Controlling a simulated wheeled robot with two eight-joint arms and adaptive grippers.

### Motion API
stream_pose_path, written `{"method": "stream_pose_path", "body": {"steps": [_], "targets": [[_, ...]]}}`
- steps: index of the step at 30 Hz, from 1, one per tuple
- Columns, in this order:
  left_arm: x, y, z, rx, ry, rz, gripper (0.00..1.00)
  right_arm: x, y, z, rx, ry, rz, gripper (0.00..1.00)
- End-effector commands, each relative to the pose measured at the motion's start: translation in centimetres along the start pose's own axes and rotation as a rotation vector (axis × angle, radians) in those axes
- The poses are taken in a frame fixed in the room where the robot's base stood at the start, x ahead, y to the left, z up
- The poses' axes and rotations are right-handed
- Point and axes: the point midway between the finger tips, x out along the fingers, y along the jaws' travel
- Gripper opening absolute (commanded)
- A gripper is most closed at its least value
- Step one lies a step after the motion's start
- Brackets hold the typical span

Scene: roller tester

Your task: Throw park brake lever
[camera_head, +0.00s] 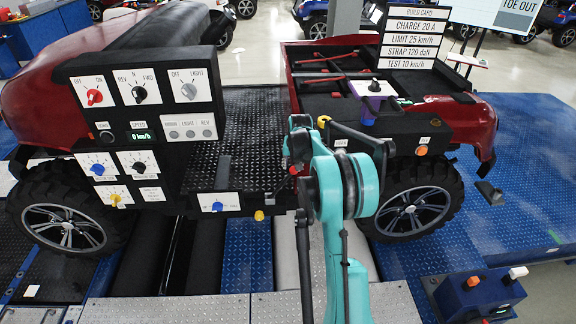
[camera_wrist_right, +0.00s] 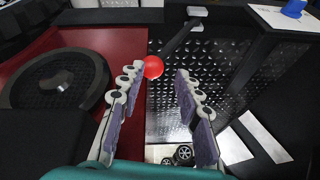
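A black lever with a red ball knob (camera_wrist_right: 153,67) shows in the right wrist view, its dark rod running up and right to a pale bracket (camera_wrist_right: 197,11). I take it to be the park brake lever. My right gripper (camera_wrist_right: 159,76) is open, with its two padded fingers apart. The knob appears in the gap near the fingertips, closer to the left finger; I cannot tell whether they touch. In the head view my teal right arm mostly hides the fingers and lever. My left gripper is not in view.
A black control panel (camera_head: 150,162) with several knobs stands at left in the head view. The red vehicle's rear bed (camera_head: 330,103) lies right of the dark tread floor (camera_head: 240,150). A blue box with buttons (camera_head: 480,298) stands at lower right.

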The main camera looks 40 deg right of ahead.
Motion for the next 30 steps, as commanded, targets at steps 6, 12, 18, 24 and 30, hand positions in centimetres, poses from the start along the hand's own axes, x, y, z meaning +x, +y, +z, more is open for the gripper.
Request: {"method": "stream_pose_path", "body": {"steps": [6, 12, 18, 24, 30], "targets": [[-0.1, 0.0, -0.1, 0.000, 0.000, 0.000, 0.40, -0.6, 2.1, -0.7, 0.020, 0.009, 0.023, 0.34], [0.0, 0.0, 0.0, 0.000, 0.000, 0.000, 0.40, -0.6, 2.1, -0.7, 0.020, 0.009, 0.023, 0.34], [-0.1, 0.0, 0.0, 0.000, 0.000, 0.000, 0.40, -1.1, 1.9, -0.7, 0.019, 0.009, 0.022, 0.34], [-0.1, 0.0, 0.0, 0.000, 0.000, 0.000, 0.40, -3.5, 0.8, -0.6, 0.010, 0.006, 0.021, 0.34], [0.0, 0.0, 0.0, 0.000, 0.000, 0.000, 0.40, -6.2, -0.5, -0.4, 0.000, 0.001, 0.017, 0.34]]}}
